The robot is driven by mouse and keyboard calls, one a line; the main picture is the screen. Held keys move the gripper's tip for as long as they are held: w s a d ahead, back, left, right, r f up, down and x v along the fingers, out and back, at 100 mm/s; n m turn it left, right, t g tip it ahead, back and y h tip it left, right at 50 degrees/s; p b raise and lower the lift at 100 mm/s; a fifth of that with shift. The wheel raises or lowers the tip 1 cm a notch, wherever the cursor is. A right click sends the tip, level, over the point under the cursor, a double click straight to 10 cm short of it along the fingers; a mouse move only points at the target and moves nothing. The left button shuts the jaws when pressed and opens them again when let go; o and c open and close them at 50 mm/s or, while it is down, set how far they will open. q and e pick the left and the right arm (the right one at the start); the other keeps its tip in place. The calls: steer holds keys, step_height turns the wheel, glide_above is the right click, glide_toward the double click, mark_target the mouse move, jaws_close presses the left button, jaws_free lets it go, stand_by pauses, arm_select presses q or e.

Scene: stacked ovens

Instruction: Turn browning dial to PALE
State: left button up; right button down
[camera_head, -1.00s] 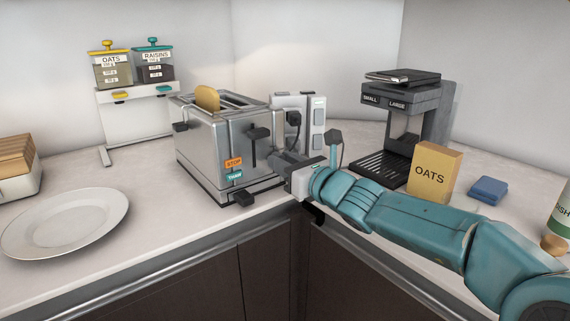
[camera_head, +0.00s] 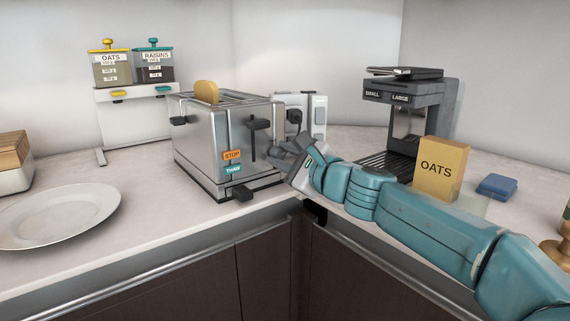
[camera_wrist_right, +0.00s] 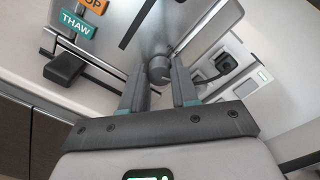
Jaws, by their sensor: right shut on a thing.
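The steel toaster (camera_head: 205,145) stands on the counter with a slice of bread in its slot. In the right wrist view, the browning dial (camera_wrist_right: 158,69) is a round dark grey knob on the toaster's side. My right gripper (camera_wrist_right: 158,85) has its two fingers on either side of the knob, shut on it. In the head view my right gripper (camera_head: 283,152) reaches the toaster's right side from the right, and the dial is hidden there. No PALE marking or pointer can be read. My left gripper is not in view.
The orange STOP and teal THAW (camera_head: 233,168) buttons are on the toaster's front, near a black lever (camera_head: 259,124). A wall socket panel (camera_head: 319,113) is behind. The OATS box (camera_head: 440,168) and coffee machine (camera_head: 425,115) stand right. A white plate (camera_head: 60,215) lies left.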

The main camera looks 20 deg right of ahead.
steer(key=n+b, duration=0.2)
steer(key=n, duration=0.5)
steer(key=shift+f+b, duration=0.1)
steer(key=shift+b, duration=0.3)
steer(key=n+b, duration=0.1)
steer(key=n, duration=0.3)
steer(key=shift+n+h+b, duration=0.3)
steer(key=shift+n+b, duration=0.4)
steer(key=shift+n, duration=0.5)
steer(key=c, duration=0.8)
jaws_free()
steer(key=shift+c, duration=0.2)
steer(key=shift+s, duration=0.15)
